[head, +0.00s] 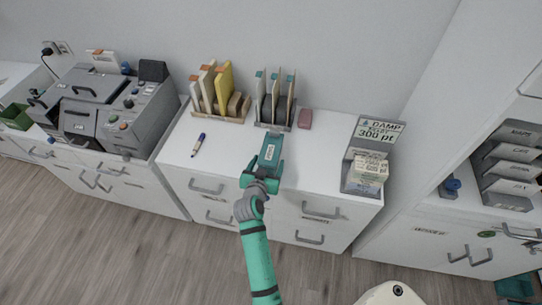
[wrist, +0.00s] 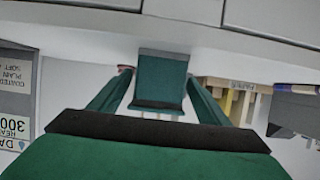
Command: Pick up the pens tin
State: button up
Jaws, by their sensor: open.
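The pens tin appears to be the teal box (head: 270,148) with a pale label, on the white desk top near its front edge. My teal gripper (head: 264,166) reaches in from the front, with the tin at its fingers. In the wrist view the green tin (wrist: 160,78) shows between the two fingers of my gripper (wrist: 160,95), with a gap visible on each side. The jaws are open. The tin's lower part is hidden by my gripper in the head view.
A blue marker (head: 198,145) lies left of the tin. File holders (head: 275,97) and a pinkish block (head: 305,119) stand behind it. A paper sample stand (head: 366,160) is at the right. A grey machine (head: 110,110) is at the left.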

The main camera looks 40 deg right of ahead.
jog(key=x, duration=0.4)
jog(key=shift+w+d, duration=0.1)
jog(key=shift+d, duration=0.1)
jog(key=c, duration=1.2)
jog(key=shift+r, duration=0.1)
